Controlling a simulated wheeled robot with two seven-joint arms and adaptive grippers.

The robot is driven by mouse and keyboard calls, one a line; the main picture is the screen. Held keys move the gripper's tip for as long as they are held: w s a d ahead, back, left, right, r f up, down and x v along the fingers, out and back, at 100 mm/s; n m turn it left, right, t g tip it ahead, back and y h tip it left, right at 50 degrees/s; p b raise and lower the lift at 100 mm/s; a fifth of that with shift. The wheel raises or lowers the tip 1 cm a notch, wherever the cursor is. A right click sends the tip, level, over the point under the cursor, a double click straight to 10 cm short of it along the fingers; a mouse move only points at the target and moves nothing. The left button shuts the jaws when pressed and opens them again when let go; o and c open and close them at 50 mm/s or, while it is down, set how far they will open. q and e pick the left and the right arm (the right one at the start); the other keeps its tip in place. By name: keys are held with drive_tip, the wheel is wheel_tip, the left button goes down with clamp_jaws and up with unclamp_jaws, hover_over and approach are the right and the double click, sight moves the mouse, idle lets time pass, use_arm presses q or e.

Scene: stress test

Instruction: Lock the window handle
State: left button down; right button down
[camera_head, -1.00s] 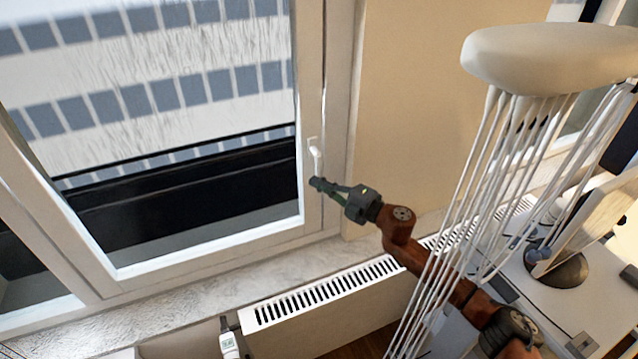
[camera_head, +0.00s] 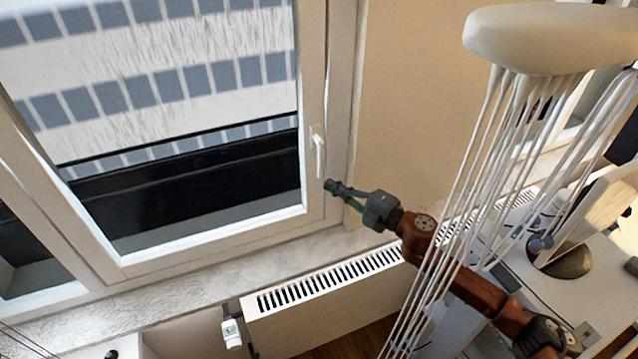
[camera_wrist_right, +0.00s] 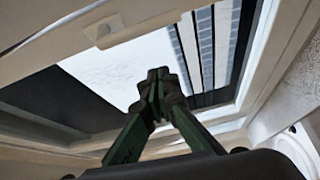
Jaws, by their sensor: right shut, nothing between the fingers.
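The white window handle (camera_head: 319,157) is on the right side of the window frame (camera_head: 314,60), its lever pointing down. The window sash looks closed against its frame. My right gripper (camera_head: 330,186) is shut and empty, just below and right of the lever's lower end, and looks apart from it. In the right wrist view my right gripper (camera_wrist_right: 158,82) shows its fingertips together, with the window behind; a pale fitting (camera_wrist_right: 115,30) at upper left may be part of the handle. My left gripper is not in view.
Below the window runs a stone sill (camera_head: 150,300), with a white radiator (camera_head: 330,310) and its valve (camera_head: 231,332) under it. Plain beige wall (camera_head: 420,100) lies right of the window. A pale rounded object with hanging white strands (camera_head: 540,40) stands in front of my right arm.

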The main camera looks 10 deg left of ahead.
drive_tip(key=shift+v, duration=0.9)
drive_tip(key=shift+s+r, duration=0.1)
drive_tip(key=shift+s, duration=0.05)
drive_tip(key=shift+a, duration=0.1)
